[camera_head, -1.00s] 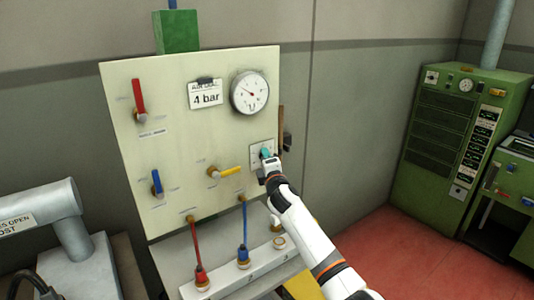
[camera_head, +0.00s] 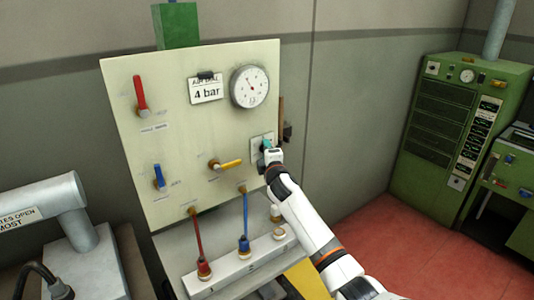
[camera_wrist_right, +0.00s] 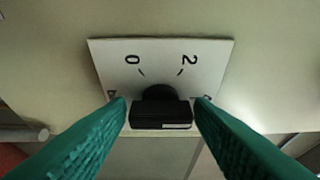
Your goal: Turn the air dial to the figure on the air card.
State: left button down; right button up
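The air card (camera_head: 207,91) on the cream panel reads "4 bar". A round gauge (camera_head: 250,87) with a red needle pointing up and slightly left sits beside it. My right gripper (camera_head: 265,146) is at the small dial plate (camera_head: 256,140) on the panel's right edge. In the right wrist view the air dial (camera_wrist_right: 160,114) is a black bar knob on a white plate (camera_wrist_right: 200,60) with figures 0 and 2. Other figures are partly hidden. My left gripper is out of view.
The panel also carries a red lever (camera_head: 140,97), a blue lever (camera_head: 158,177) and a yellow lever (camera_head: 227,164). Red and blue rods (camera_head: 243,220) stand below on a white block (camera_head: 225,275). A green cabinet (camera_head: 440,125) stands at the right, beyond red floor.

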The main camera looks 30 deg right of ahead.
jog(key=shift+o, duration=1)
jog(key=shift+s, duration=0.1)
jog(key=b+v, duration=0.2)
jog(key=v, duration=0.9)
jog(key=shift+s, duration=0.35)
jog(key=shift+a, duration=0.1)
